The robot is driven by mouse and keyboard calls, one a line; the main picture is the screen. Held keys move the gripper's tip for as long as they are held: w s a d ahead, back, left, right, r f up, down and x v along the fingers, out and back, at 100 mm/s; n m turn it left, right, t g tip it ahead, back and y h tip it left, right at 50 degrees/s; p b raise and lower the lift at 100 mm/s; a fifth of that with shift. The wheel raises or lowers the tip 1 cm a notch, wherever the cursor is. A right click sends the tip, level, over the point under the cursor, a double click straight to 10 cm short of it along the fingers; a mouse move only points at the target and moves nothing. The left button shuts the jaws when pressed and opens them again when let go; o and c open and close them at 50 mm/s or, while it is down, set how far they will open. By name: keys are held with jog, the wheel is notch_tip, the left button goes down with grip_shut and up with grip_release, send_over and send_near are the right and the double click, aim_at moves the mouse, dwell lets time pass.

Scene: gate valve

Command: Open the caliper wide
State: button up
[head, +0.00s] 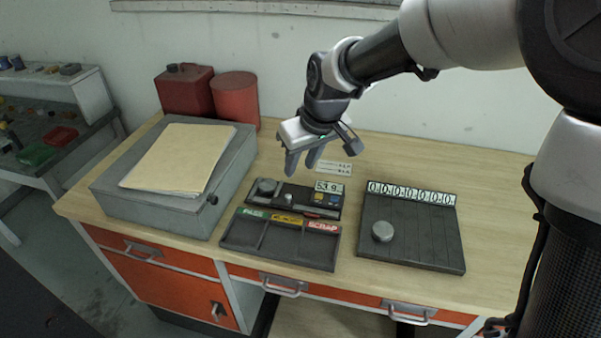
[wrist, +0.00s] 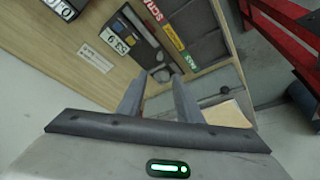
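The caliper (head: 292,197) lies on the workbench in a dark block, with a small "53.9" plate at its right end and yellow and blue parts beside it. A round grey piece sits at its left end. How far its jaws stand apart is too small to tell.
A tray (head: 280,260) with green, yellow and red "SCRAP" labels lies in front. A dark board (head: 428,232) with a number strip and a grey disc (head: 382,231) is at right. A grey case (head: 140,205) with a folder stands left. Red containers (head: 186,90) stand behind.

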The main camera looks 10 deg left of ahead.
aim_at(289, 196)
jog(key=x, duration=1.5)
jog(key=shift+f+p, duration=0.15)
jog(key=shift+p, duration=0.15)
jog(key=shift+c, duration=0.3)
grip_shut()
jog(key=shift+d, duration=0.1)
